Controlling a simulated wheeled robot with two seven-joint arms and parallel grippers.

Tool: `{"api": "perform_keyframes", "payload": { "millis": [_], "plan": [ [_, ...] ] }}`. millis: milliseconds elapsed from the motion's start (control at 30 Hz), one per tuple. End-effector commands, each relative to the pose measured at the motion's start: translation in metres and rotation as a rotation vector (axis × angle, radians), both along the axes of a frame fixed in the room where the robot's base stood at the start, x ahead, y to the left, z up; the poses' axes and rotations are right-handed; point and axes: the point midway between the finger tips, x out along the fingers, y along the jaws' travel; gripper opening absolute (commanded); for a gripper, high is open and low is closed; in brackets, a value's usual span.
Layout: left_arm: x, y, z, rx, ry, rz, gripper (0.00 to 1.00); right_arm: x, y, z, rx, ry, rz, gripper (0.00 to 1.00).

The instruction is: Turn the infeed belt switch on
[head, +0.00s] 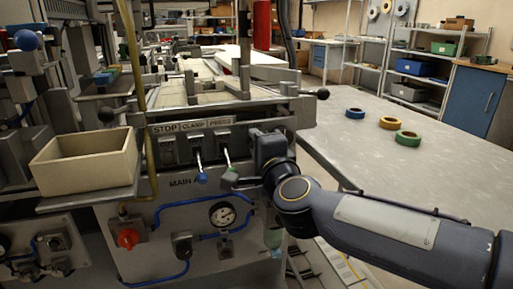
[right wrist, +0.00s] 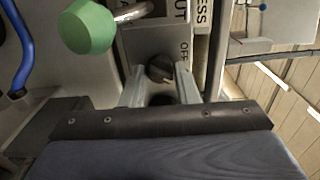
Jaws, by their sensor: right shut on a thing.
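In the right wrist view, a dark round switch knob (right wrist: 160,68) sits on a grey plate with the label OFF beside it. My right gripper (right wrist: 161,84) is shut on this knob, with one pale finger on either side. The label naming the switch is only partly visible, and the knob's pointing direction is hard to tell. In the head view my right gripper (head: 260,150) is at the right end of the machine's front panel and hides the switch. My left gripper is not in view.
Left of the gripper are a green-tipped lever (head: 229,175) and a blue-tipped lever (head: 200,178); the green tip shows close by in the wrist view (right wrist: 88,27). Below are a gauge (head: 222,214) and red knob (head: 128,238). A beige bin (head: 85,162) stands left. Tape reels lie on the table (head: 440,180).

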Motion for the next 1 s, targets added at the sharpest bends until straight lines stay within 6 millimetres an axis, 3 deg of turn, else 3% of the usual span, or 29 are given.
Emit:
{"api": "perform_keyframes", "payload": {
  "millis": [567, 600, 767, 1000],
  "plan": [
    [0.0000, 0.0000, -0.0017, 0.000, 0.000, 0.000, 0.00, -0.0001, 0.0001, -0.0015, 0.033, 0.014, 0.000, 0.05],
    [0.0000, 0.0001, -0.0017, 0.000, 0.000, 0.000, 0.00, -0.0001, 0.0001, -0.0015, 0.033, 0.014, 0.000, 0.29],
    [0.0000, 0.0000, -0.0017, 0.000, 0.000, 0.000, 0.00, 0.0000, 0.0000, -0.0011, 0.033, 0.013, 0.000, 0.49],
    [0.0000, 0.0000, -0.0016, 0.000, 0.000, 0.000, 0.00, -0.0002, -0.0001, -0.0005, 0.033, 0.012, 0.000, 0.49]
  ]
}}
